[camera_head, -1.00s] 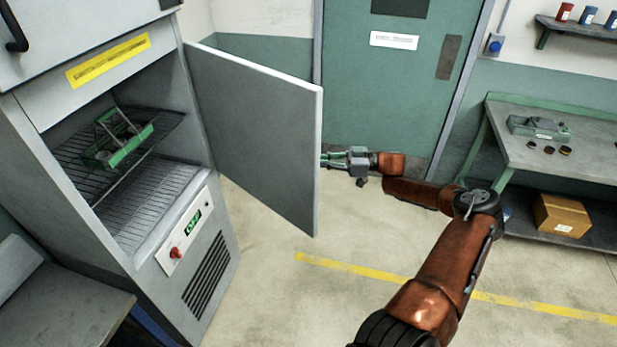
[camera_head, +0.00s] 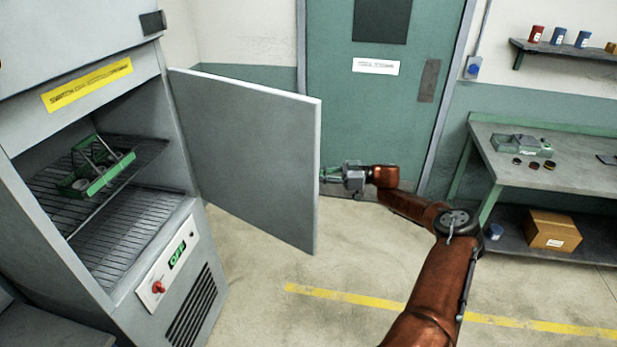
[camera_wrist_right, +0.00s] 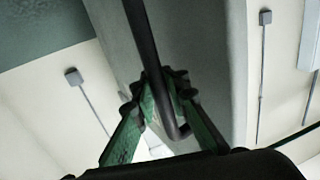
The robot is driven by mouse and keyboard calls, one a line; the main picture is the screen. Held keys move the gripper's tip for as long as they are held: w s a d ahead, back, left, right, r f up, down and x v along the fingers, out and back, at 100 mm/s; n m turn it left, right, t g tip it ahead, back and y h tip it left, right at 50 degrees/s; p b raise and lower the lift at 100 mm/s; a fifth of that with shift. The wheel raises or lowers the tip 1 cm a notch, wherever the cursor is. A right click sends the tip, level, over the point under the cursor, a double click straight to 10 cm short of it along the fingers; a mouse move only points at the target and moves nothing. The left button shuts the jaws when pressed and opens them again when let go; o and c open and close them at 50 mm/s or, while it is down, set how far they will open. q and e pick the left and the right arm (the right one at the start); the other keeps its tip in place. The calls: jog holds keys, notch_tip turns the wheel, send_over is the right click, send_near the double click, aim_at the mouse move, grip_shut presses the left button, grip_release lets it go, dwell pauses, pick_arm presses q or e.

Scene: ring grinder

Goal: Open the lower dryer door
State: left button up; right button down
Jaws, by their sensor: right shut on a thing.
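The lower dryer door (camera_head: 250,160) stands swung well open to the right of the grey dryer (camera_head: 90,290), its inner face showing in the head view. My right gripper (camera_head: 330,175) is at the door's far edge, partly hidden behind it. In the right wrist view my green fingers (camera_wrist_right: 163,110) are shut around the dark bar handle (camera_wrist_right: 148,50) on the door's outer face (camera_wrist_right: 205,50). The handle is hidden in the head view. My left gripper does not show.
Inside the dryer, a green tray (camera_head: 108,180) sits on a wire rack (camera_head: 135,160). A panel with a red knob (camera_head: 158,287) reads OFF. A workbench (camera_head: 560,185) with a box (camera_head: 553,230) below stands at right. The floor (camera_head: 265,265) before the door is clear.

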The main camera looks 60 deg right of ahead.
jog(key=c, duration=2.3)
grip_release()
jog(key=shift+s+d+f, duration=0.1)
jog(key=shift+s+f, duration=0.05)
jog(key=shift+f, duration=0.1)
jog(key=o, duration=0.3)
jog(key=shift+s+d+r, duration=0.1)
jog(key=shift+s, duration=0.05)
jog(key=shift+o, duration=0.2)
jog(key=shift+w+a+r, duration=0.1)
jog(key=shift+w+a, duration=0.1)
jog(key=shift+w, duration=0.05)
jog(key=v, duration=1.2)
